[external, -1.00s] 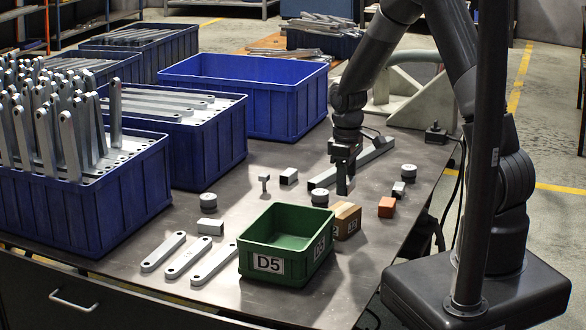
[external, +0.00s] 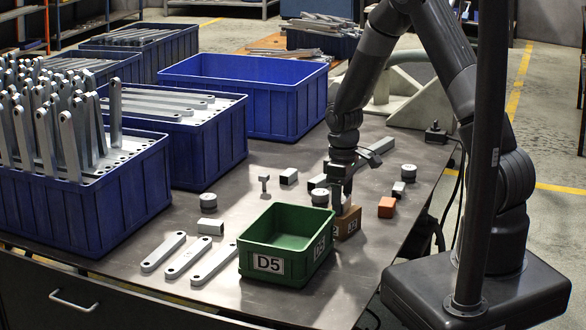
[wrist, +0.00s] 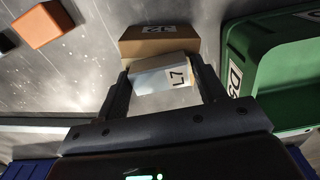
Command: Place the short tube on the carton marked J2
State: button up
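A pale box marked L7 (wrist: 155,80) is between my fingers, close to the J2 carton. My gripper (wrist: 165,82) is low at the cartons with fingers apart, one on each side of the L7 box. Contact with the box is unclear.
A green bin marked D5 (external: 246,247) stands close beside the cartons. Flat bars (external: 188,257) lie at the front left. Blue crates (external: 249,120) fill the left and back.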

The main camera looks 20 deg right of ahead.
jog(key=shift+o, duration=1.1)
jog(key=shift+r, duration=0.1)
notch_tip(320, 180, up, 12)
jog(key=s+d+r+m+t, duration=0.1)
jog(key=s+d+r+m, duration=0.1)
jog(key=s+d+r, duration=0.45)
jog(key=s+d+r+m+t, duration=0.1)
jog(key=s+r+m+t, duration=0.15)
jog(key=r, duration=0.65)
jog(key=s+d+r+m+t, duration=0.1)
jog(key=s+d+r+m, duration=0.1)
jog(key=s, duration=0.4)
jog(key=s+d+r+m+t, duration=0.1)
jog(key=s+d+r+m, duration=0.1)
jog(key=s, duration=0.5)
jog(key=shift+s+r, duration=0.15)
jog(key=shift+r, duration=0.4)
jog(key=shift+d+m, duration=0.1)
jog(key=shift+m, duration=0.15)
